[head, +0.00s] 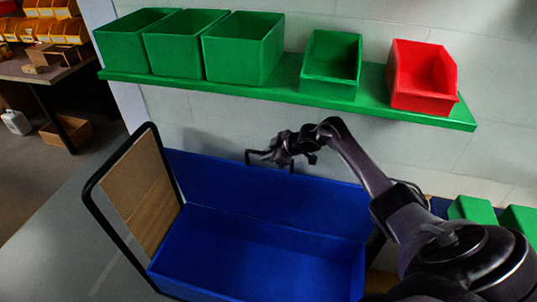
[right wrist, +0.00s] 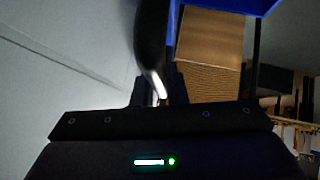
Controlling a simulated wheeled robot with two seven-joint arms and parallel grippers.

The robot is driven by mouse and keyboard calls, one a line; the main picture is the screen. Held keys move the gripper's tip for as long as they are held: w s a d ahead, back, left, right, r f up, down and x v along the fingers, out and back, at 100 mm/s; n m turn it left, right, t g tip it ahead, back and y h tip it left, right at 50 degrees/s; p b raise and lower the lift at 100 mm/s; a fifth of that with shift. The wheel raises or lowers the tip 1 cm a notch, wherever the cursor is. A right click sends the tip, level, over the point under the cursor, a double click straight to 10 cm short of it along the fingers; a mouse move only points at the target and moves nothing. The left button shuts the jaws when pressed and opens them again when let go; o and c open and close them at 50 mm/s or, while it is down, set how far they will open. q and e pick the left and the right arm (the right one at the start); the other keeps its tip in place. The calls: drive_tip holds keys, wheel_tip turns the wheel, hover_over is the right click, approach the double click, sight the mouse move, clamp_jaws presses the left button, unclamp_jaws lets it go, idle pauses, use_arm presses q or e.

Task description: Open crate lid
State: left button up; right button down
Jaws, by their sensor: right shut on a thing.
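The blue crate (head: 255,255) stands below the shelf, and its inside looks empty. Its blue lid (head: 225,182) is raised at the back edge and stands steeply toward the wall. A black handle (head: 291,168) sits at the lid's top edge. My right gripper (head: 262,156) is at this handle and shut on it. In the right wrist view a dark curved bar, the handle (right wrist: 151,50), runs down between the fingers of my right gripper (right wrist: 158,98). The exact contact is dark and partly hidden. My left gripper is not in view.
A green shelf (head: 190,83) above holds several green bins (head: 243,47) and a red bin (head: 421,76). A black frame with a brown panel (head: 142,188) stands at the crate's left end. More green bins (head: 473,210) are at the right. Bare grey surface lies left of the crate.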

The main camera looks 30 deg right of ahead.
drive_tip(key=shift+w+d, duration=0.25)
drive_tip(key=shift+d, duration=0.1)
drive_tip(key=c, duration=1.5)
unclamp_jaws()
drive_tip(key=shift+o, duration=0.2)
drive_tip(key=shift+s+r, duration=0.25)
drive_tip(key=v, duration=0.7)
